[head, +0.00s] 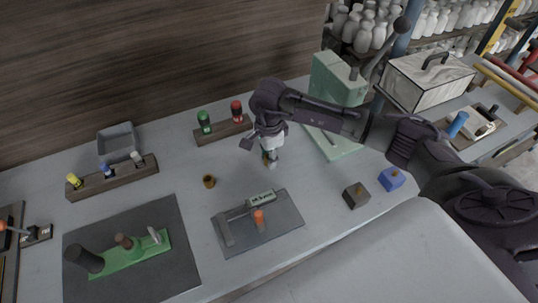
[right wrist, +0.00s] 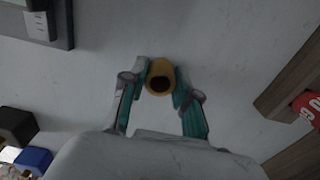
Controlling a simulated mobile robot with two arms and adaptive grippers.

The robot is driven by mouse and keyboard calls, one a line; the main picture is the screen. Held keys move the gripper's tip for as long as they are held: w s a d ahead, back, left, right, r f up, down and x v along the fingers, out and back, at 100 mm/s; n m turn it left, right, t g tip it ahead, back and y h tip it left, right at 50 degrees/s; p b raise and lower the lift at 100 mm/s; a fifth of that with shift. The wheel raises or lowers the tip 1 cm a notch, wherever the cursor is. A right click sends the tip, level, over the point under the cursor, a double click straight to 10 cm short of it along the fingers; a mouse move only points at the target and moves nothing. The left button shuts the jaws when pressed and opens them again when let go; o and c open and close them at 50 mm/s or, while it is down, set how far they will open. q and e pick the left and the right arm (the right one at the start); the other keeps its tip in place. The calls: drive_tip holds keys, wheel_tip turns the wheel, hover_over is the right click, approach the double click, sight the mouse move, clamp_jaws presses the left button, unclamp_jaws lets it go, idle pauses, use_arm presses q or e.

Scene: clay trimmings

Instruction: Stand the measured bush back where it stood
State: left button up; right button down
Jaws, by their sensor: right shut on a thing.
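My right gripper (head: 268,158) is shut on a small brass-yellow bush (right wrist: 161,70). In the right wrist view its open bore shows between the two fingertips (right wrist: 160,90). In the head view the gripper points down over the grey bench, in front of the rack with the green and red pieces, and mostly hides the bush. Whether the bush touches the bench is unclear. Another small brass-brown ring-like piece (head: 209,181) stands on the bench to the left. A measuring tool with a display (head: 262,197) lies on a dark mat (head: 284,224). My left gripper is not in view.
A rack with green and red pieces (head: 222,131) stands behind the gripper. A pale green press (head: 338,82) is behind right. A dark block (head: 356,195) and a blue block (head: 392,179) sit right. Another rack (head: 113,178) and grey tray (head: 117,138) are left.

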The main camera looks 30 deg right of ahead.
drive_tip(key=shift+f, duration=0.15)
drive_tip(key=c, duration=0.9)
unclamp_jaws()
drive_tip(key=shift+o, duration=0.2)
drive_tip(key=shift+r, duration=0.35)
wheel_tip(320, 180, up, 12)
drive_tip(key=b, duration=0.2)
drive_tip(key=shift+f+b, duration=0.15)
drive_tip(key=shift+b, duration=0.2)
